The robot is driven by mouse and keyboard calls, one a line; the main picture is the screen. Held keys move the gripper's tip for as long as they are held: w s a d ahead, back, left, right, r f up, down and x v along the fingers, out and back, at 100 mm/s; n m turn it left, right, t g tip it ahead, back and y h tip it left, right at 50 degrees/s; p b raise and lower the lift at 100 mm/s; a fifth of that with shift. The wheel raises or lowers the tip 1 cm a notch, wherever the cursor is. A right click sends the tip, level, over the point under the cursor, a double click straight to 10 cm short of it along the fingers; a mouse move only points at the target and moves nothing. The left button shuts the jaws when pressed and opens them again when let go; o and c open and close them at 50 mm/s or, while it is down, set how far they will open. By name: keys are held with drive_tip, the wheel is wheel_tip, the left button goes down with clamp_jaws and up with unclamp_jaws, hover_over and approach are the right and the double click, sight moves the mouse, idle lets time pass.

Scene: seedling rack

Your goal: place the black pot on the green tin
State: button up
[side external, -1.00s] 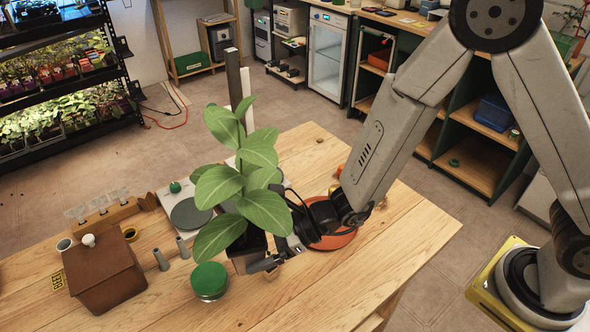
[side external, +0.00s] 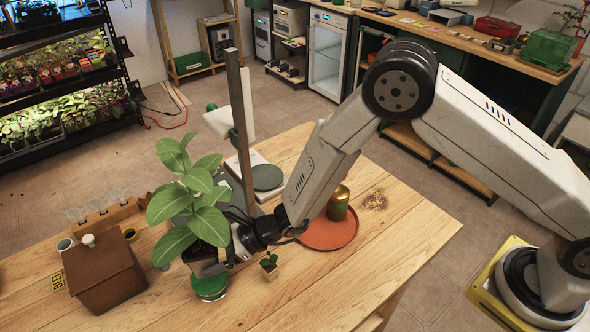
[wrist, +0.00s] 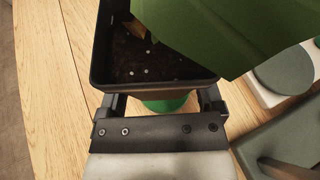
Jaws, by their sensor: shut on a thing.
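The black pot (side external: 200,256) holds a large leafy plant (side external: 185,205). My gripper (side external: 222,262) is shut on the pot from its right side. The green tin (side external: 209,288) stands on the wooden table, and the pot is over it in the side view; I cannot tell whether they touch. In the wrist view the black pot (wrist: 152,88) lies across the jaws of my gripper (wrist: 160,103), with dark soil inside and a leaf covering its right part. Part of the green tin (wrist: 164,105) shows below the pot, between the jaws.
A brown house-shaped box (side external: 104,275) stands to the left. A tall grey post (side external: 240,130) rises behind the gripper. A small potted plant (side external: 269,265) stands close on the right, near an orange saucer (side external: 325,238) with a brass canister (side external: 338,205). The table's right front is clear.

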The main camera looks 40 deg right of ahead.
sight(212, 264)
drive_tip(key=shift+w+a+f, duration=0.1)
drive_tip(key=shift+w+f, duration=0.05)
drive_tip(key=shift+f, duration=0.05)
drive_tip(key=shift+w+a+f, duration=0.15)
drive_tip(key=shift+w+f, duration=0.05)
drive_tip(key=shift+f, duration=1.65)
drive_tip(key=shift+f, duration=0.1)
drive_tip(key=o, duration=1.1)
drive_tip(key=shift+o, duration=0.2)
drive_tip(key=shift+v, duration=6.1)
